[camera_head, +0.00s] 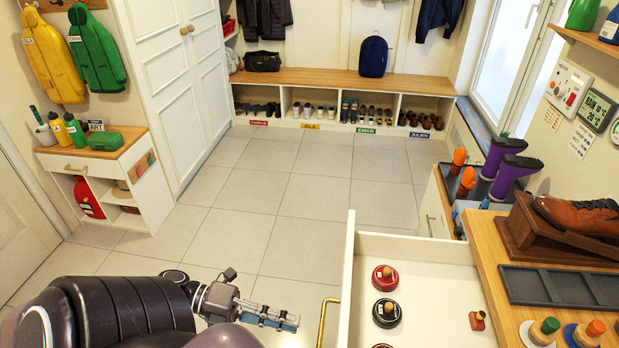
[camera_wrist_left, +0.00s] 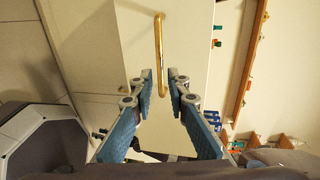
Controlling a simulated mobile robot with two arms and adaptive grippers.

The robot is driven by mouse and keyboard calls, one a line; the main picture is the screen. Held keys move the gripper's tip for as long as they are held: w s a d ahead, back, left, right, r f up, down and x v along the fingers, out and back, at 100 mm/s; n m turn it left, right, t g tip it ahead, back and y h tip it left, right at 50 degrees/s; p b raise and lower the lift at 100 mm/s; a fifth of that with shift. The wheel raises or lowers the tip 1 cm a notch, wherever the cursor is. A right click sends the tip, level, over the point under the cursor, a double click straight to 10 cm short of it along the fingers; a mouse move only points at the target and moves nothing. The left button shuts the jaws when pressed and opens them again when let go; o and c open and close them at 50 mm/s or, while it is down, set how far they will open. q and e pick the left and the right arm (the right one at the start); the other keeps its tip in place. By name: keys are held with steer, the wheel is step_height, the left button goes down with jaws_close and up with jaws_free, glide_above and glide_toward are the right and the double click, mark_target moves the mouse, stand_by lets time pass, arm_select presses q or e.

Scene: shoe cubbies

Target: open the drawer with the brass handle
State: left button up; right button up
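The white drawer (camera_head: 349,260) stands pulled out from the wooden-topped unit at the right, showing its contents. Its brass handle (camera_head: 326,318) is a bar on the left-facing front, partly cut off by the picture's bottom edge. My left gripper (camera_head: 296,321) is just left of the handle, with a small gap. In the left wrist view the handle (camera_wrist_left: 157,45) runs upright on the drawer front (camera_wrist_left: 190,60), its lower part seen between the open blue-padded fingertips (camera_wrist_left: 160,75). The fingers look empty. My right gripper is not in view.
The drawer holds round tins (camera_head: 384,278) and a small reddish block (camera_head: 477,320). The countertop (camera_head: 490,255) carries a shoe on a wooden stand (camera_head: 540,232) and a dark tray (camera_head: 560,287). Tiled floor (camera_head: 270,190) beyond is clear. A low cabinet (camera_head: 150,190) stands left.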

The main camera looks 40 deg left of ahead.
arm_select(q)
steer(key=shift+v, duration=1.95)
